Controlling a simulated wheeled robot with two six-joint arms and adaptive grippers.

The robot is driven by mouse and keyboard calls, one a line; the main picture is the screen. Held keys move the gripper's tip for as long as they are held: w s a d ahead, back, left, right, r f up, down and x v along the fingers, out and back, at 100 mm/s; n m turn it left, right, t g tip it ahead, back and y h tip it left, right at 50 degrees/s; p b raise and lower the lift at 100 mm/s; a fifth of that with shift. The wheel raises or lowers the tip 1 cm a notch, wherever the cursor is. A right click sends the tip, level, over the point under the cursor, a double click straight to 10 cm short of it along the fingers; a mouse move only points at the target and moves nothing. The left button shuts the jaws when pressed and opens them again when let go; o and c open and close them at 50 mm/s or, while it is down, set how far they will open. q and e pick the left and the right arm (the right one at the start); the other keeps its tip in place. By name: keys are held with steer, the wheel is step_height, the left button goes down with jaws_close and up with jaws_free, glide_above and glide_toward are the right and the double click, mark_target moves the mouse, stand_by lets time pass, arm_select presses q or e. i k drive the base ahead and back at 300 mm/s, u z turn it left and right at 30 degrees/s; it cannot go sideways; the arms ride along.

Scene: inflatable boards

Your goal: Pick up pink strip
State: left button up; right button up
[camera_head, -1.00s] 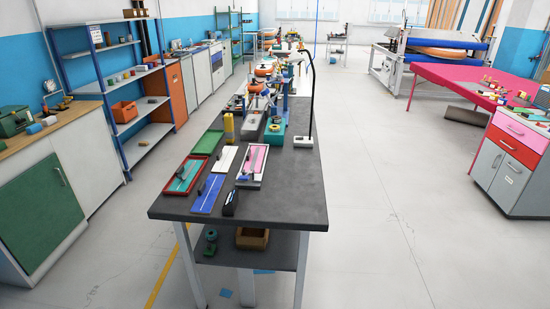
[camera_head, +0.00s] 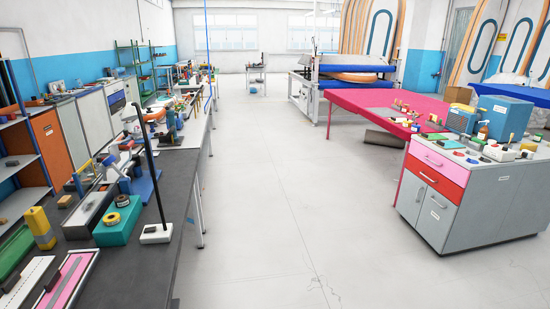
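The pink strip (camera_head: 66,283) lies in a pale tray on the dark workbench (camera_head: 150,268), at the bottom left of the head view. A grey bar lies along its middle. The near end of the strip is cut off by the frame's bottom edge. Neither of my grippers shows in the view.
A teal block (camera_head: 117,222) with a tape roll, a black lamp post on a white base (camera_head: 156,234) and a yellow block (camera_head: 40,227) stand on the bench. A drawer cabinet (camera_head: 470,195) and a pink table (camera_head: 370,102) are at right. The floor between is clear.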

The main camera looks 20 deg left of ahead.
mark_target(60, 287)
steer(key=i, duration=2.55)
steer(key=u, duration=3.85)
steer(key=i, duration=1)
steer(key=z, duration=0.05)
